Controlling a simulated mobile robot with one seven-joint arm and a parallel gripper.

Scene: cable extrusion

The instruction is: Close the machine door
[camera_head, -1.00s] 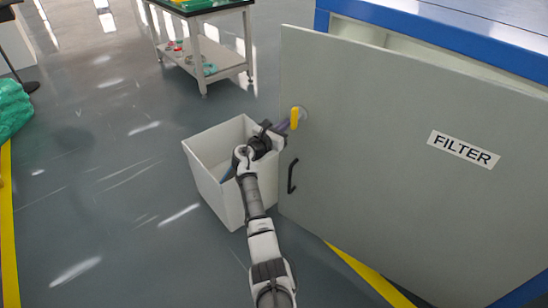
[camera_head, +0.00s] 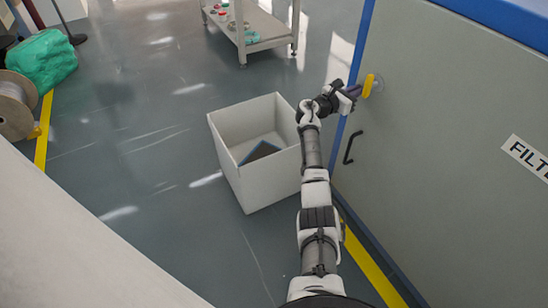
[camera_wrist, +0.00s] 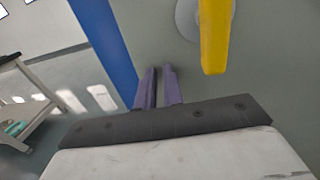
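The machine door (camera_head: 435,145) is a large grey-green panel on the right, lettered FILTER. It lies against the machine's blue frame (camera_head: 350,125); I see no clear gap at that edge. The door's yellow handle (camera_head: 369,85) also shows in the wrist view (camera_wrist: 214,38) on its round grey base. My gripper (camera_head: 354,92) is at the door's upper left, beside the handle. In the wrist view, my purple fingers (camera_wrist: 159,85) are close together with nothing seen between them. They point at the door near the blue frame, left of the handle and apart from it.
A white open bin (camera_head: 245,180) with a dark blue piece inside stands left of my arm. A black bar handle (camera_head: 350,148) sits lower on the door. A white cart (camera_head: 250,30) stands behind. A pale panel (camera_head: 70,250) fills the lower left.

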